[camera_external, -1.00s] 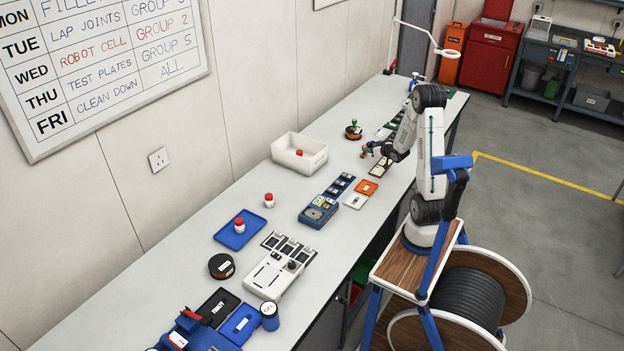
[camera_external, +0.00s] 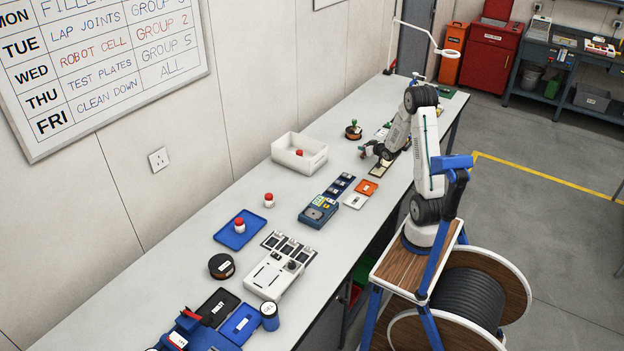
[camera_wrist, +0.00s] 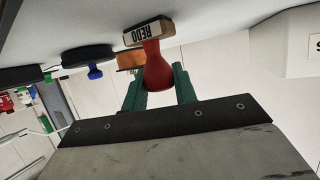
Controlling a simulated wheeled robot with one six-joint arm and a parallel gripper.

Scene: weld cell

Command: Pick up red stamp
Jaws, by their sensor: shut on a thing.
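In the wrist view the red stamp (camera_wrist: 157,68) has a red handle and a wooden base marked REDO (camera_wrist: 146,35). Its handle sits between the two green fingers of my gripper (camera_wrist: 160,88), which is shut on it. The base sticks out beyond the fingertips. In the external view my gripper (camera_external: 365,149) is over the far half of the bench, right of the white bin. The stamp is too small and covered to make out there.
A white bin (camera_external: 314,162) with a red-topped thing inside stands left of my gripper. A round brown item with a green top (camera_external: 353,130) is close behind it. Ink pads (camera_external: 367,187) lie in front. In the wrist view a blue-handled stamp (camera_wrist: 95,72) is nearby.

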